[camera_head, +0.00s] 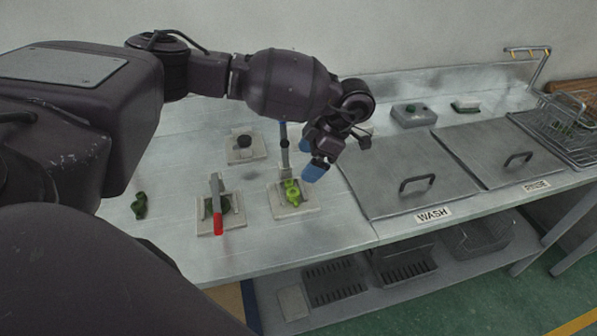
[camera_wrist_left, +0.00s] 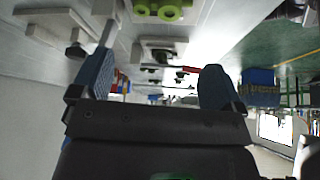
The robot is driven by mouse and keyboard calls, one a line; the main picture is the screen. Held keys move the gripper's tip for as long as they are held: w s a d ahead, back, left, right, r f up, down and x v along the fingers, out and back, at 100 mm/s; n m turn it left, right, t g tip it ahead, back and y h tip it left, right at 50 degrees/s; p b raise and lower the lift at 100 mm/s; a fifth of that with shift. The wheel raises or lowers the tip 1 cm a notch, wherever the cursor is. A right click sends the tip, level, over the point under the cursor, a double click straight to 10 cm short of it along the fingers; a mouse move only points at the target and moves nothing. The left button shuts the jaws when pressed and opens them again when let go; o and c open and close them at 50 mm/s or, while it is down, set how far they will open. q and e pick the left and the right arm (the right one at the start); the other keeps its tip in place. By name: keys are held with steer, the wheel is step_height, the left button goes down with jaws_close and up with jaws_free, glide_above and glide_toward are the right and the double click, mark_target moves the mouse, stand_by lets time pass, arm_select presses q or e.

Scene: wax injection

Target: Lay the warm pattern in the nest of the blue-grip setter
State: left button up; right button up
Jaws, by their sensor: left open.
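The bright green pattern (camera_head: 292,193) lies on the light base plate (camera_head: 306,209) of the setter whose lever (camera_head: 284,150) stands upright with a bit of blue at its top. I cannot tell whether it is fully seated in the nest. In the left wrist view the pattern (camera_wrist_left: 165,10) shows at the top edge, partly cut off. My left gripper (camera_head: 319,160) is above and to the right of the pattern, apart from it. Its blue fingers are spread and empty in the left wrist view (camera_wrist_left: 157,72). My right gripper is not in view.
A red-grip setter (camera_head: 217,222) stands left of it, with a dark green piece (camera_head: 139,205) further left. A plate with a black knob (camera_head: 244,142) is behind. The lidded WASH (camera_head: 399,185) and RINSE (camera_head: 487,145) basins are right. The bench front is clear.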

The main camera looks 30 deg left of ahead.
arm_select(q)
steer(key=v, duration=0.4)
steer(key=shift+w+d+r, duration=0.1)
steer(key=shift+d+r, duration=0.05)
steer(key=shift+r, duration=0.2)
